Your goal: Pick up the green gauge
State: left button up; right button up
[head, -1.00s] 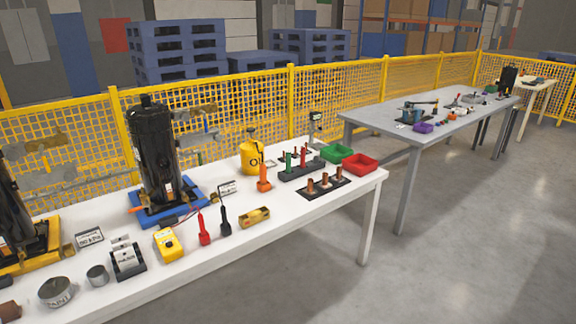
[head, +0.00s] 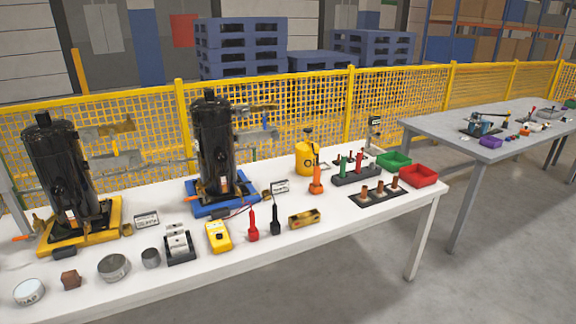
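A small upright green piece, which looks like the green gauge (head: 343,165), stands in a dark grey rack (head: 352,178) on the white table, right of the middle of the head view. A red piece (head: 359,162) of similar shape stands in the same rack, just right of it. The green piece is too small to make out its details. Neither of my grippers shows in the head view.
The white table (head: 330,232) has a bare strip along its front edge. Near the rack stand an orange tool (head: 316,181), a yellow oil can (head: 307,156), copper pieces on a black plate (head: 379,199), a green bin (head: 394,159) and a red bin (head: 419,176). Two black compressors stand left.

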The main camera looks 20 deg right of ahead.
aim_at(342, 175)
jog(key=i+l+u, duration=0.15)
jog(key=l+u, duration=0.2)
jog(key=i+l+u, duration=0.1)
jog(key=l+u, duration=0.7)
jog(key=l, duration=0.55)
jog(key=l+u, duration=0.1)
jog(key=l, duration=0.85)
jog(key=l+u, duration=0.15)
jog(key=l, duration=0.75)
jog(key=k, duration=0.05)
